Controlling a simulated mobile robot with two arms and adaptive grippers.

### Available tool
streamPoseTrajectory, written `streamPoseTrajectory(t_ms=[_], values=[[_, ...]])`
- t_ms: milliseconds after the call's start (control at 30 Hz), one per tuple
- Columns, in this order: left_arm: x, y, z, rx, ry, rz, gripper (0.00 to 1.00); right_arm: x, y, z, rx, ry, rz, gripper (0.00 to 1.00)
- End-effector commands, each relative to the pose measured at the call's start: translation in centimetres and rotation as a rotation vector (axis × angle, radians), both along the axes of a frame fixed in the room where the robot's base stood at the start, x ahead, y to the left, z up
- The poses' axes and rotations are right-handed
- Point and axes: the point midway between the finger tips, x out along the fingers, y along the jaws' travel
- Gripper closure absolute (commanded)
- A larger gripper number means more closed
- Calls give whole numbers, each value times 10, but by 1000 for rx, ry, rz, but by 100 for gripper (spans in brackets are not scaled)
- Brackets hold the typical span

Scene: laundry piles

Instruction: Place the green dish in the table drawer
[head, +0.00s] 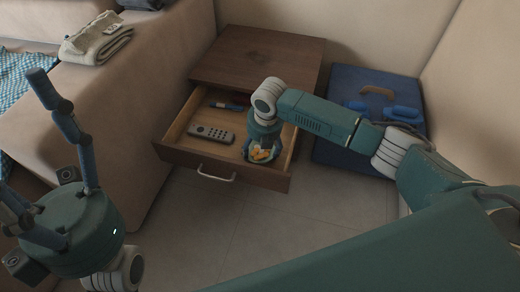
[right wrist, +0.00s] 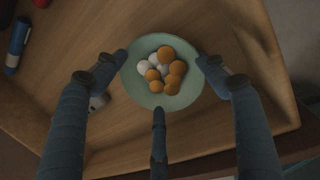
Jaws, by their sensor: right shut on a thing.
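The green dish (head: 250,158) is small and round and holds several orange and white balls or pieces. In the right wrist view the green dish (right wrist: 188,97) sits between my fingers. My right gripper (head: 262,147) is shut on it, inside the open drawer's outline at its right front. I cannot tell whether the dish touches the drawer floor. The table drawer (head: 208,170) is pulled out of the dark wooden table (head: 258,58). My left gripper (head: 62,150) is empty at the left, its fingers spread.
A grey remote (head: 211,133) and a blue marker-like item (head: 228,105) lie in the drawer. A blue box (head: 350,150) with blue items on top stands right of the table. A sofa (head: 130,95) with a folded towel (head: 95,40) is at left. Floor in front is clear.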

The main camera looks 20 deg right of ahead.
Motion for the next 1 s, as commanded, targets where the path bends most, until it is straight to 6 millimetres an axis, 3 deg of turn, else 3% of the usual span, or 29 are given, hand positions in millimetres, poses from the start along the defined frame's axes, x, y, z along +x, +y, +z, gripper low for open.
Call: streamPoseTrajectory(t_ms=[267, 300, 367, 733, 867, 1000], values=[[0, 0, 2, 0, 0, 0, 31, 0, 0, -1, 1, 1, 0, 60], [0, 0, 2, 0, 0, 0, 31, 0, 0, -1, 1, 1, 0, 23], [0, 0, 2, 0, 0, 0, 31, 0, 0, -1, 0, 1, 1, 11], [0, 0, 1, 0, 1, 0, 31, 0, 0, 1, 1, -1, 0, 10], [0, 0, 11, 0, 1, 0, 31, -2, 0, 19, 1, -2, 1, 10], [0, 0, 26, 0, 4, 0, 31, -6, -2, 51, 1, -2, 0, 10]])
